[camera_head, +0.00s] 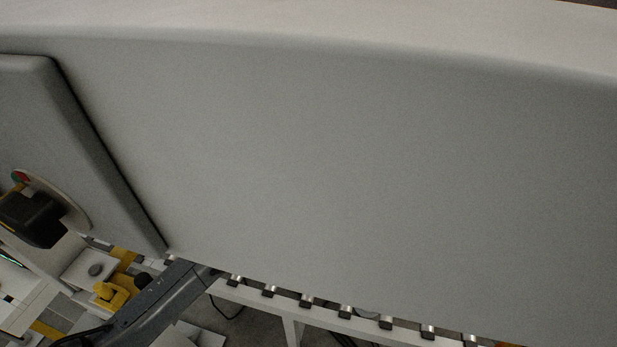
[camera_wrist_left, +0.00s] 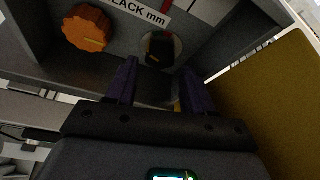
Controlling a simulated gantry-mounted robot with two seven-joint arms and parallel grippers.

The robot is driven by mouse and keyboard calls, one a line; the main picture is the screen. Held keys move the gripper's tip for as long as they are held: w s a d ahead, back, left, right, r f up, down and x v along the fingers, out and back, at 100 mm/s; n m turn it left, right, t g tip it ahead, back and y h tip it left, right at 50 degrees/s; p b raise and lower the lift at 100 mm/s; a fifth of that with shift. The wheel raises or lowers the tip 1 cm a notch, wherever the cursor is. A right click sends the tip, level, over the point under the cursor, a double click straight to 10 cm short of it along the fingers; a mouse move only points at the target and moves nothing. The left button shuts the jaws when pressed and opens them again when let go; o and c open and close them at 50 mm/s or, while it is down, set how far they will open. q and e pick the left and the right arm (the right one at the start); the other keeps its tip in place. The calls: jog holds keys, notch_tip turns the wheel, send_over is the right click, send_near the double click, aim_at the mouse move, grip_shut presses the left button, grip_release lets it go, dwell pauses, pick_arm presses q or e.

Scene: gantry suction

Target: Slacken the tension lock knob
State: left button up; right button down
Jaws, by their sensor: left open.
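In the left wrist view an orange scalloped knob (camera_wrist_left: 87,28) sits on a grey panel, left of a white label (camera_wrist_left: 140,10) partly reading "LACK mm". A black knob or switch (camera_wrist_left: 160,47) on a round pale plate sits to its right. I cannot tell from markings which is the tension lock knob. My left gripper (camera_wrist_left: 159,66) is open, its two dark fingers pointing at the panel, just below and to either side of the black part. The orange knob lies outside the fingers, up and left. My right gripper is not in view.
A recess wall stands right of the fingers, with a brown-yellow panel (camera_wrist_left: 275,110) beyond. In the head view a large grey cover (camera_head: 350,170) fills most of the picture. A black block (camera_head: 35,215), yellow fitting (camera_head: 112,293) and roller rail (camera_head: 345,310) show below it.

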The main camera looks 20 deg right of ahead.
pick_arm(q)
jog(key=shift+x, duration=1.55)
jog(key=shift+c, duration=0.3)
jog(key=c, duration=0.7)
